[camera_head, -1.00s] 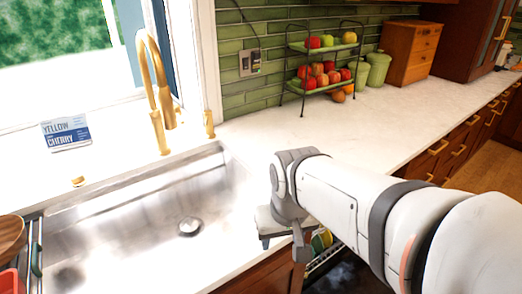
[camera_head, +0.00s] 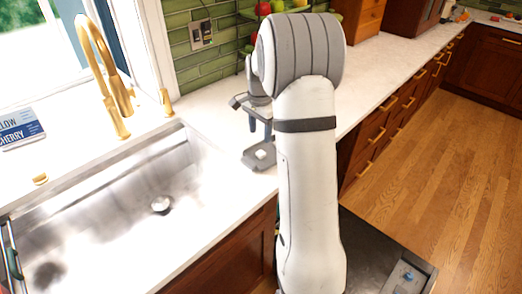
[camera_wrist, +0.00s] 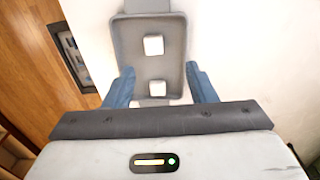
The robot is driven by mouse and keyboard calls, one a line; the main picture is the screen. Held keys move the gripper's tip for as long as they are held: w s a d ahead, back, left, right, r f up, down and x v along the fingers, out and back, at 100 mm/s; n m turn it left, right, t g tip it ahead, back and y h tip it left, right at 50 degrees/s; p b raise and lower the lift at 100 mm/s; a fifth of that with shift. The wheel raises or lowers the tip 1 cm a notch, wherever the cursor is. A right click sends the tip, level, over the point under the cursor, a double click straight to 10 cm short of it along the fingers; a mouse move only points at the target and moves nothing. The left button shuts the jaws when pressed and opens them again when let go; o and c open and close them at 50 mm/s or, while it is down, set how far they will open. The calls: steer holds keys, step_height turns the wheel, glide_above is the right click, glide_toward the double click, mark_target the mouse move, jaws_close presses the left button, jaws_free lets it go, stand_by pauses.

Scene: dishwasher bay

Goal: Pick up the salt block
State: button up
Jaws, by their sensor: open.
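Two small white blocks sit on a grey tray (camera_wrist: 132,55) on the pale counter. One block (camera_wrist: 153,45) is in the tray's middle; the other block (camera_wrist: 157,88) is nearer my gripper body. I cannot tell which is the salt block. My gripper (camera_wrist: 160,70) is open and empty, its blue fingers on either side of the tray in the wrist view. In the head view, my gripper (camera_head: 252,122) is partly hidden by my arm, above the tray (camera_head: 252,163). Only one white block (camera_head: 261,154) shows there.
A steel sink (camera_head: 120,205) with a gold faucet (camera_head: 108,75) is left of the tray. A box marked cherry (camera_head: 20,127) stands behind the sink. Fruit on a rack (camera_head: 264,8) is at the back.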

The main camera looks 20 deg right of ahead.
mark_target(261, 152)
steer(key=f, duration=0.2)
steer(key=f+p, duration=0.1)
steer(key=f, duration=0.3)
steer(key=shift+s+a+f, duration=0.1)
steer(key=shift+s+f, duration=0.15)
steer(key=shift+s, duration=0.15)
steer(key=shift+f, duration=0.45)
steer(key=c, duration=1.1)
